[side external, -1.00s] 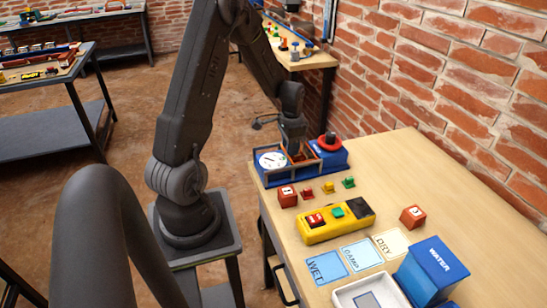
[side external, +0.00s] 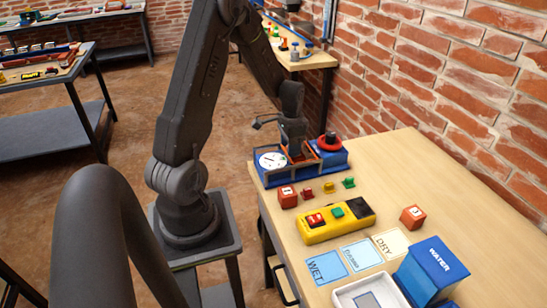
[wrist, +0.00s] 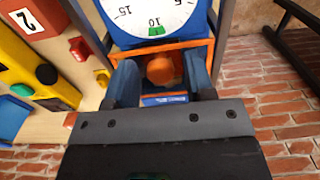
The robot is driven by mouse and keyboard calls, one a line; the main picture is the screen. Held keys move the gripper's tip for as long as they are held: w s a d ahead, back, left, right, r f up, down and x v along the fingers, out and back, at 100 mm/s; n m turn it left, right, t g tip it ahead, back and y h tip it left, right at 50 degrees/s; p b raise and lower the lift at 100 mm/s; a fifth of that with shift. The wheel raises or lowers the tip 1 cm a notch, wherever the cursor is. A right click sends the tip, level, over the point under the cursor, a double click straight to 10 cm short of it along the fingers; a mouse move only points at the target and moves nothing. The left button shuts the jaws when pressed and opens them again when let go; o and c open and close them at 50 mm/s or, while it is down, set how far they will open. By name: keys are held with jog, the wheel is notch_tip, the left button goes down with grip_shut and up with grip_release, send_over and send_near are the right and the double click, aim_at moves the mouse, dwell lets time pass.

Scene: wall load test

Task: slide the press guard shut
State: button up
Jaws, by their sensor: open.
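The press (side external: 264,178) stands at the far left end of the bench, with a blue body, a white dial (side external: 272,159) and a red round knob (side external: 329,141). Its guard shows in the wrist view as an orange frame (wrist: 178,45) below the dial (wrist: 150,18), with a rounded orange handle (wrist: 160,70). My gripper (wrist: 160,78) is open, its two fingers on either side of the handle. Whether either finger touches it, I cannot tell. In the side view my gripper (side external: 296,150) reaches down into the press and hides part of the guard.
Small red, yellow and green pieces (side external: 329,187) and a red numbered cube (side external: 287,196) lie just in front of the press. Beyond are a yellow control box (side external: 325,228), another red cube (side external: 413,217), cards (side external: 327,267) and a blue WATER box (side external: 437,262). A brick wall (side external: 450,90) runs behind.

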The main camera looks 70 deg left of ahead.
jog(key=shift+r, duration=3.45)
jog(key=s+d+r+t, duration=0.2)
jog(key=d+r, duration=0.5)
jog(key=d, duration=0.3)
jog(key=s+d+r+t, duration=0.1)
jog(key=s+d+r, duration=0.1)
jog(key=d+r, duration=0.55)
jog(key=s+d+t, duration=0.2)
jog(key=s+d, duration=0.5)
jog(key=d, duration=0.2)
jog(key=shift+s+r+t, duration=0.25)
jog(key=shift+r+t, duration=0.05)
jog(key=shift+r, duration=0.15)
